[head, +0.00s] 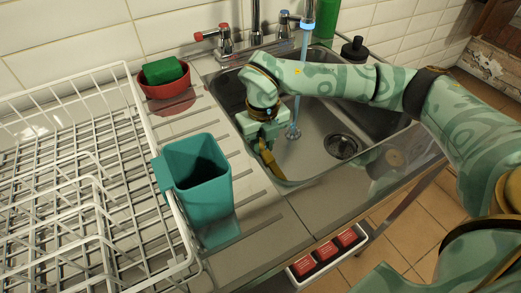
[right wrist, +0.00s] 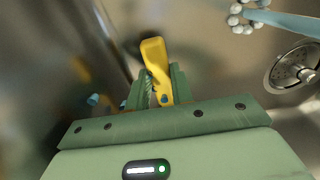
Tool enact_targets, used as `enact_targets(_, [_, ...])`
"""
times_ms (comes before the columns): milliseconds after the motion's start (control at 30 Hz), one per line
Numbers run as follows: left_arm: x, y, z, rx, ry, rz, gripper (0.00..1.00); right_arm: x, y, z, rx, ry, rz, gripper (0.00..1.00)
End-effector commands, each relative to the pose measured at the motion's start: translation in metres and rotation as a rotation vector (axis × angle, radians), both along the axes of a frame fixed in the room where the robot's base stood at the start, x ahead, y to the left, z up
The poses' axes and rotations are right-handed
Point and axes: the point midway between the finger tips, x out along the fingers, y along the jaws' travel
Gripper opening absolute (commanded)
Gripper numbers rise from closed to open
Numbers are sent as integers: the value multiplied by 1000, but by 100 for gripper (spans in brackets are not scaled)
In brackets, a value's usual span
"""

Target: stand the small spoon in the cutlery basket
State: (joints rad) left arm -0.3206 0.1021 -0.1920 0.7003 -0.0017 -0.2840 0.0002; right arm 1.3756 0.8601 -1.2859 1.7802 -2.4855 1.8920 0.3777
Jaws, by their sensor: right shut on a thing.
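The small spoon (right wrist: 153,55) is yellow, and in the right wrist view it sticks out beyond my right gripper's jaws (right wrist: 160,90). My right gripper (head: 264,146) is shut on it. In the head view the gripper hangs low over the sink, with a golden-brown strip of the spoon (head: 269,162) below it by the sink's left side. The cutlery basket (head: 203,192), a teal open-topped box, stands left of the gripper at the dish rack's right edge. Its inside is dark, and I cannot see its bottom. My left gripper is not in view.
The white wire dish rack (head: 75,150) fills the left. A red bowl (head: 168,85) with a green sponge (head: 163,70) stands behind the basket. Water (head: 300,75) runs from the tap into the sink (head: 315,150). Grooved draining board (head: 250,215) lies between basket and sink.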

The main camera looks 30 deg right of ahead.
Motion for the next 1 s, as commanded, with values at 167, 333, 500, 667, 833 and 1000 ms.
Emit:
enact_targets(167, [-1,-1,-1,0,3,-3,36,0,0,-19,0,2,-1,0])
enact_targets(333, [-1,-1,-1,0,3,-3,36,0,0,-18,0,1,-1,0])
enact_targets(500, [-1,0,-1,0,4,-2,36,0,0,-21,0,1,0,28])
enact_targets(667, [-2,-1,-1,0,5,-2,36,0,0,-21,0,1,0,44])
enact_targets(833, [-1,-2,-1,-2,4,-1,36,0,0,-21,0,1,0,44])
enact_targets(1000, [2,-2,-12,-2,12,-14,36,0,0,-28,1,5,1,44])
